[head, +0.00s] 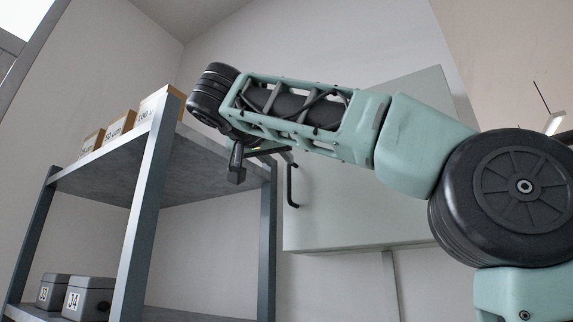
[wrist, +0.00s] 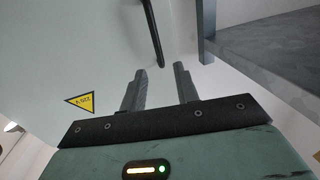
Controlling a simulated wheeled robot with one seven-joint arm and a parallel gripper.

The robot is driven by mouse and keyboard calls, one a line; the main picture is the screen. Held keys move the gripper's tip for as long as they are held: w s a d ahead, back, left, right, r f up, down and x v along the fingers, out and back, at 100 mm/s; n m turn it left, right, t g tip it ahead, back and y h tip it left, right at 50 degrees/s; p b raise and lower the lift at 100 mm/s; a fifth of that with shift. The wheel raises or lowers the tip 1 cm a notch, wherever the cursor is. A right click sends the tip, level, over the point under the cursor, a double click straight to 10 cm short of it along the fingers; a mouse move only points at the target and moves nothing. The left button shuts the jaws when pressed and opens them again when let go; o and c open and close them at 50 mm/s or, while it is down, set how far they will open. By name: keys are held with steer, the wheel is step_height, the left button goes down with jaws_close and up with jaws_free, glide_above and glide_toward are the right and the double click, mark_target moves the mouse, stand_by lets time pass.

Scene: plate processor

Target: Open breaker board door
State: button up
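The breaker board is a pale green-grey box on the wall, with its door (head: 345,215) closed as far as I can see. A black bar handle (head: 292,187) stands upright near the door's left edge in the head view. My gripper (head: 264,167) is just left of the handle there. In the wrist view, my gripper (wrist: 159,82) is open and empty, its two fingers apart. The handle (wrist: 153,35) is ahead of them, its lower end lined up with the gap. Contact is not visible. My arm hides part of the board.
A metal shelf rack (head: 143,210) stands left of the board, close to my gripper; it also shows in the wrist view (wrist: 270,50). It holds cardboard boxes (head: 118,125) on top and grey boxes (head: 90,297) below. A yellow warning label (wrist: 80,103) is on the door.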

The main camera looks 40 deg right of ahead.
mark_target(289, 169)
steer(key=p+x, duration=0.1)
steer(key=x, duration=0.5)
jaws_close()
